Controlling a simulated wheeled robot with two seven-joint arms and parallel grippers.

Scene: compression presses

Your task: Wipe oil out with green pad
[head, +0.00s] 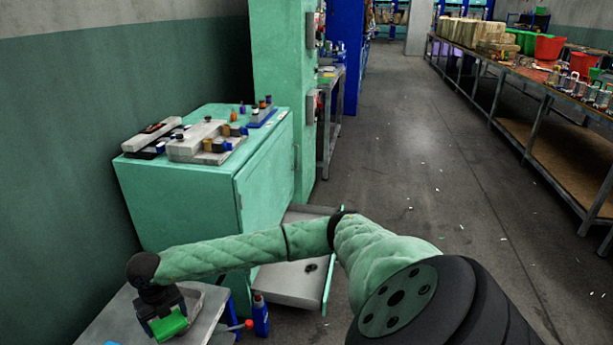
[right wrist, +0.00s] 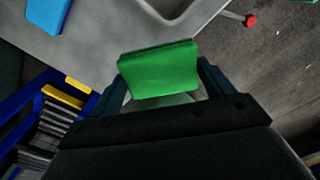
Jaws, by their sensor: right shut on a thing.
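The green pad (head: 168,325) is in my right gripper (head: 162,312) at the lower left of the head view. In the right wrist view the pad (right wrist: 160,70) sits between the two dark fingers, which are shut on it. The gripper is over a grey metal table (head: 118,322). A small dark spot (head: 311,267) lies on the grey floor of an open drawer (head: 285,285) in the green cabinet; I cannot tell if it is oil. My right arm passes in front of part of the drawer. My left gripper is not in view.
The green cabinet (head: 175,205) holds clamps and blocks on top. A blue bottle (head: 260,316) stands beside the table, near a red-knobbed lever (head: 247,324). A blue thing (right wrist: 48,12) lies on the table. Long workbench (head: 520,95) at right; the aisle floor is clear apart from scraps.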

